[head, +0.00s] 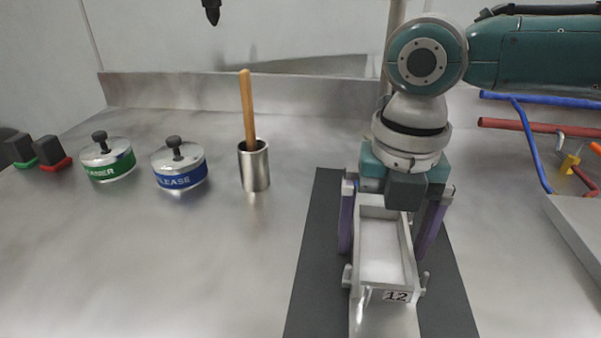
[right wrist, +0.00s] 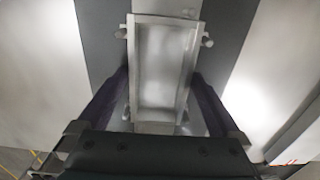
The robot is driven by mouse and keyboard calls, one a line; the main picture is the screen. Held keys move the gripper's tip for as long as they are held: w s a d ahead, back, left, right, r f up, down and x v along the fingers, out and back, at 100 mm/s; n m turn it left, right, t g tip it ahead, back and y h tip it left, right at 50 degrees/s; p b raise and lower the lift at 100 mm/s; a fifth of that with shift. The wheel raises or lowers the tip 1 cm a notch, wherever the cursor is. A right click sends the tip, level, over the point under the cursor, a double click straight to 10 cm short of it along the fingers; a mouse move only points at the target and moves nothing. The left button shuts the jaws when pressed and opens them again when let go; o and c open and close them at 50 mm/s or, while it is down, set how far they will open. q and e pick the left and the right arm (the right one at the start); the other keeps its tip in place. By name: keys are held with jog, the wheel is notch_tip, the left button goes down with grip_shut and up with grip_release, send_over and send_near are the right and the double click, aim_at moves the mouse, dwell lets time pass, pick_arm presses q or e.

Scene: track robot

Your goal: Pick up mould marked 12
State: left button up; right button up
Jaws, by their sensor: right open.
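The mould marked 12 (head: 397,296) is a pale grey, long open box with a whitish floor and small side pegs near its front end. It lies lengthwise over the dark mat (head: 312,270), and a "12" label shows on its front end. My right gripper (head: 383,250) is open above the mould, with one purple finger on each long side. The right wrist view also shows the mould (right wrist: 165,22) between the open fingers of the right gripper (right wrist: 160,80). Small gaps seem to show beside the fingers; contact is hard to judge. My left gripper is not in view.
A steel cup (head: 255,172) holding a wooden-handled tool stands left of the mat. Two lidded tins, green-banded (head: 110,164) and blue-banded (head: 180,177), and dark-handled blocks (head: 50,153) stand farther left. Blue and red pipes (head: 540,127) are at right. The left foreground is clear.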

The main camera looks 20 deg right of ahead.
grip_shut()
dwell(0.8)
